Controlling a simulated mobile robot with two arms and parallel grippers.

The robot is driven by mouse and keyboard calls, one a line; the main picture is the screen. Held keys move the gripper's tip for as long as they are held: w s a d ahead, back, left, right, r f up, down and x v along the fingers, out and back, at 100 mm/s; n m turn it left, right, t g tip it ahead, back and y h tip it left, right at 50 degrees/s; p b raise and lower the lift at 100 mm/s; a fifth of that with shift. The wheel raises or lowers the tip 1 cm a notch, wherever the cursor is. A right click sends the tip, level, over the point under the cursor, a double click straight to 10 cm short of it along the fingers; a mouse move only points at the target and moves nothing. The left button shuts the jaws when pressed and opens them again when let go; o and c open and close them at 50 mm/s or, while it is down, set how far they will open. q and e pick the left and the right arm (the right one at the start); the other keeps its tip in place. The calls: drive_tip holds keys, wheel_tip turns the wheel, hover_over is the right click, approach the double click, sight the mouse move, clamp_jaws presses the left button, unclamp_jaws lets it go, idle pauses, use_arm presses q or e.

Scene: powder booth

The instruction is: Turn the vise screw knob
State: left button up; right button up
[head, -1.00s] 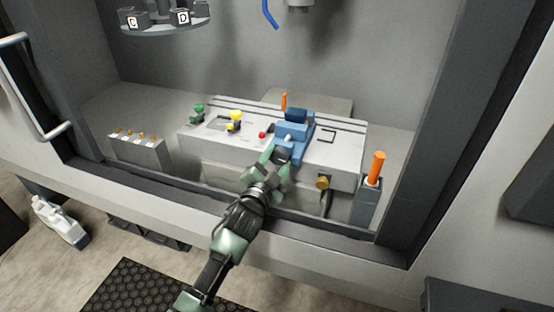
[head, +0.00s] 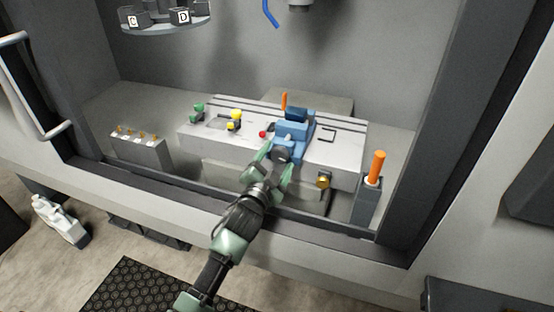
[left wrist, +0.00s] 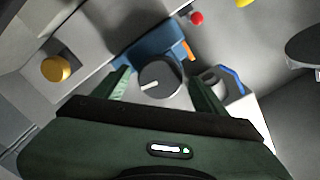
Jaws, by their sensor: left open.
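The blue vise (head: 296,125) stands on the pale bench block, and its blue body also shows in the left wrist view (left wrist: 148,48). Its dark grey round screw knob (head: 281,154) faces me. In the left wrist view the knob (left wrist: 162,80) has a white line on its face. My left gripper (head: 275,161) is open at the knob, with one green finger on each side. In the left wrist view, gaps show between the knob and the fingers (left wrist: 162,90). My right gripper is in neither view.
An orange-handled tool (head: 377,167) stands in a grey holder at right. A brass knob (head: 323,182) is on the block's front. A red button (head: 263,134), yellow knob (head: 236,116) and green knob (head: 198,108) lie left of the vise. The booth's front sill runs below my arm.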

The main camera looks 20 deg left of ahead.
use_arm(q)
drive_tip(key=s+b, duration=0.1)
drive_tip(key=s, duration=0.6)
drive_tip(key=shift+s+a, duration=0.15)
drive_tip(key=shift+s, duration=0.15)
